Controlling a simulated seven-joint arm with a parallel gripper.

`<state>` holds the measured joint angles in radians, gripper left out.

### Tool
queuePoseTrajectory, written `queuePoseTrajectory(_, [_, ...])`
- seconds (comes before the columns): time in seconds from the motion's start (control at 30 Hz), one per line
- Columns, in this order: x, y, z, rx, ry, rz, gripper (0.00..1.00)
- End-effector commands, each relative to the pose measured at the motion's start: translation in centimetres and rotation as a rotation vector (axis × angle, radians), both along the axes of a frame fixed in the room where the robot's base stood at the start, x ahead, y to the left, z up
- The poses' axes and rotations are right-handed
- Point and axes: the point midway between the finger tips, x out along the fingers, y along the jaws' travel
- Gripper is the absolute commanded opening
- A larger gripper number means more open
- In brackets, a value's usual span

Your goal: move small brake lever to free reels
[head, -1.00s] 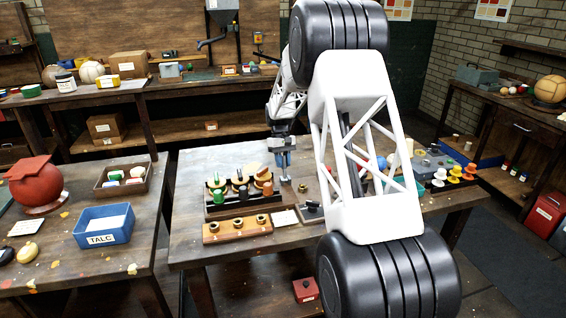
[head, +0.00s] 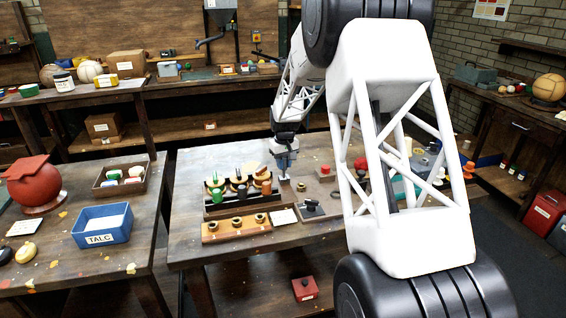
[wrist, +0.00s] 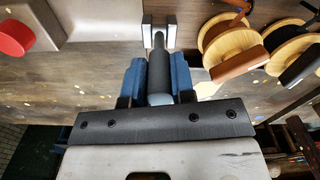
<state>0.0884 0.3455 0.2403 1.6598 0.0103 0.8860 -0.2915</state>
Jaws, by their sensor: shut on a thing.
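My gripper (head: 286,160) is low over the middle of the bench in the head view. In the wrist view its blue fingers (wrist: 157,82) are shut on the small brake lever (wrist: 159,66), a dark grey rod. The lever's far end sits between two pale metal cheeks. The reels (head: 239,184) stand in a dark rack to the left of the gripper in the head view. In the wrist view two reels (wrist: 234,50) with pale wooden discs, one with a brown bar and one with a black bar, are at the right, apart from the fingers.
An orange-brown block with several rings (head: 237,229) lies in front of the rack. A white card (head: 284,216) and a small black-knobbed device (head: 311,208) are nearby. A red knob (wrist: 14,38) is left of the fingers. My arm hides part of the bench's right side.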

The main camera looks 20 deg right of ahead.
Motion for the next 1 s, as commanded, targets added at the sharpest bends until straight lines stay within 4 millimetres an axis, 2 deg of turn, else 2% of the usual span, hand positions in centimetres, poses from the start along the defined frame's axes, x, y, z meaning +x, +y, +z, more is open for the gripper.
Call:
queuePoseTrajectory(0.6, [-2.7, 0.0, -0.3, 0.000, -0.349, -0.001, 0.00])
queuePoseTrajectory(1.0, [-3.4, 0.0, -0.6, 0.000, -0.469, 0.000, 0.00])
